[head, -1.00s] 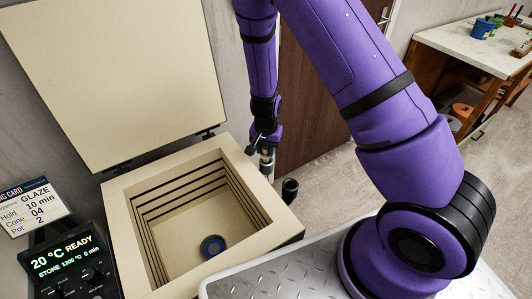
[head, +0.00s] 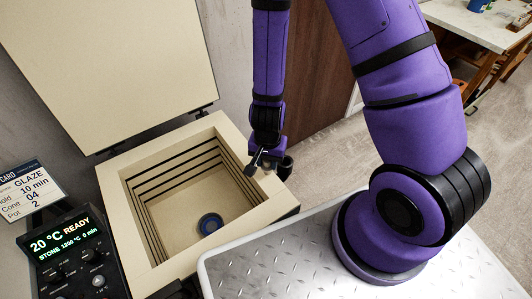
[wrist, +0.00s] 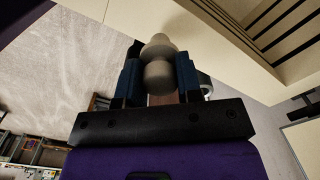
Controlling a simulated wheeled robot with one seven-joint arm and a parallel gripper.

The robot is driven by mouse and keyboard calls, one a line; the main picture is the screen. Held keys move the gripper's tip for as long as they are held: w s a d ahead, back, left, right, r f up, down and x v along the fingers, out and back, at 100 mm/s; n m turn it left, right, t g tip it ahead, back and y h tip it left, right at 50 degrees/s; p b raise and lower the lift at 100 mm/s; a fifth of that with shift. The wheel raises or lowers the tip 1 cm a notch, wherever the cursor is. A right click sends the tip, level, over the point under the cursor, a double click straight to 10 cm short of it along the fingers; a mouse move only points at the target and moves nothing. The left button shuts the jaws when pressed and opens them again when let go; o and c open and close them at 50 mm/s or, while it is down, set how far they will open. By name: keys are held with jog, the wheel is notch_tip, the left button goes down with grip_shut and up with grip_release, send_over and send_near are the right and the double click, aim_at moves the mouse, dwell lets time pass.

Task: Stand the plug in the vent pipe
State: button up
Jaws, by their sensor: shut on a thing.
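My gripper (wrist: 158,80) is shut on the plug (wrist: 158,48), a pale grey piece with a rounded, flanged shape, held between two dark blue fingers in the wrist view. In the head view my gripper (head: 262,160) is beside the kiln's right wall; the plug is mostly hidden there. The vent pipe (head: 285,168), a dark open-topped tube, stands just right of the gripper, outside the kiln. In the wrist view a rounded dark-and-light edge shows behind the right finger; I cannot tell if it is the pipe.
A control box (head: 75,255) and a card (head: 28,190) are at left. A metal plate (head: 290,265) lies in front. Floor right of the pipe is clear.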

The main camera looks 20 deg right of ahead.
jog(key=shift+s+r, duration=0.15)
jog(key=shift+r, duration=2.15)
